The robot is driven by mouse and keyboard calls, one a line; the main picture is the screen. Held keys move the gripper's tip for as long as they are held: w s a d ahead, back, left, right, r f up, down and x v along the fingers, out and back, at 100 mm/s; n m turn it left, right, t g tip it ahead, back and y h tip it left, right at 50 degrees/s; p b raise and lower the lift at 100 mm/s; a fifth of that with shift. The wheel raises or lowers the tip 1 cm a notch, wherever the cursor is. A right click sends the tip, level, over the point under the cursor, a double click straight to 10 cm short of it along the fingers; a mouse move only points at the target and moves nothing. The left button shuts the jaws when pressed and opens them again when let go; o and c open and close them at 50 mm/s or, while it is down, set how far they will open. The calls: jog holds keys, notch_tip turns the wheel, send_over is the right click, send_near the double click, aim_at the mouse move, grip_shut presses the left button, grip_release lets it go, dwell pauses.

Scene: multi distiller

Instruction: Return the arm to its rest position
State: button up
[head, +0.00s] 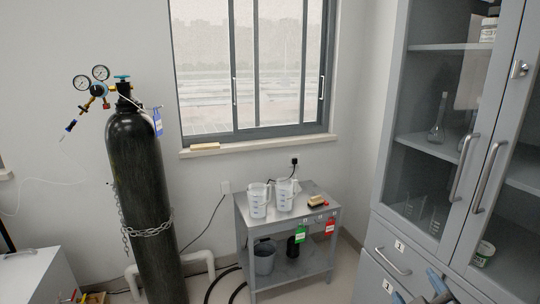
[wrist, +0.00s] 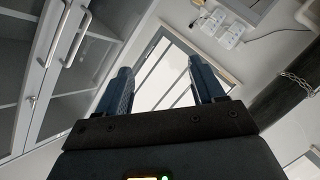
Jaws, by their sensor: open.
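My gripper (wrist: 160,78) shows in the wrist view with its two blue fingers spread wide apart and nothing between them. In the head view my gripper (head: 417,287) is at the bottom right edge, in front of the cabinet drawers, with only its blue fingers in sight. Whether it touches the drawers cannot be told from these frames. The rest of my arm is out of the head view.
A grey glass-door cabinet (head: 388,190) with protruding handles stands on the right. A small metal table (head: 243,213) carries two clear measuring jugs. A black gas cylinder (head: 140,190) is chained at left. The window (head: 255,65) is behind.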

jog(key=s+a+f+m+y, duration=0.1)
jog(key=s+a+f+m, duration=0.2)
jog(key=s, duration=0.7)
jog(key=s+a+f+y, duration=0.15)
jog(key=s+f, duration=0.25)
jog(key=s, duration=0.6)
jog(key=s+r+m, duration=0.2)
jog(key=s, duration=0.7)
jog(key=s+r+m, duration=0.1)
jog(key=s+r, duration=0.2)
jog(key=s, duration=0.6)
jog(key=shift+m+y, duration=0.4)
jog(key=shift+y, duration=0.05)
jog(key=shift+s+d, duration=0.1)
